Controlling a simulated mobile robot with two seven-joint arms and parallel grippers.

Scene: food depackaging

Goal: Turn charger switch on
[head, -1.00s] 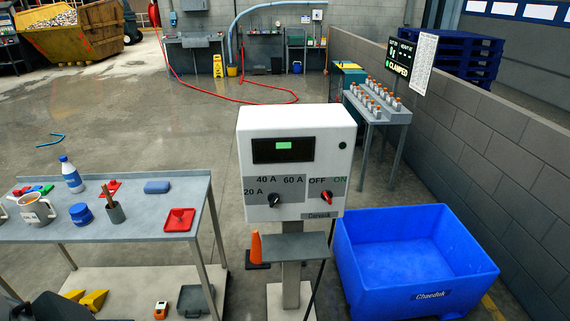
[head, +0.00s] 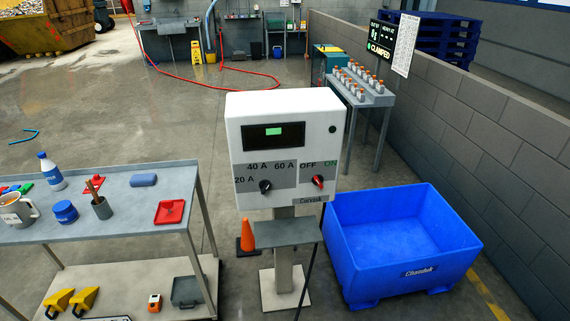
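The charger (head: 282,109) is a white box on a post in the middle of the head view, with a small lit green display (head: 273,131). Its red charger switch (head: 318,181) sits at the lower right of the front panel, under the labels OFF and ON. The red knob looks tilted, but I cannot tell for sure which label it points to. A black current dial (head: 265,186) sits to its left, among the labels 20 A, 40 A and 60 A. Neither of my grippers is in view.
A grey workbench (head: 130,206) with a bottle, mug, jar and tools stands at left. A blue bin (head: 398,241) stands right of the charger. An orange cone (head: 247,235) stands by the post. A small shelf (head: 286,232) juts out below the panel.

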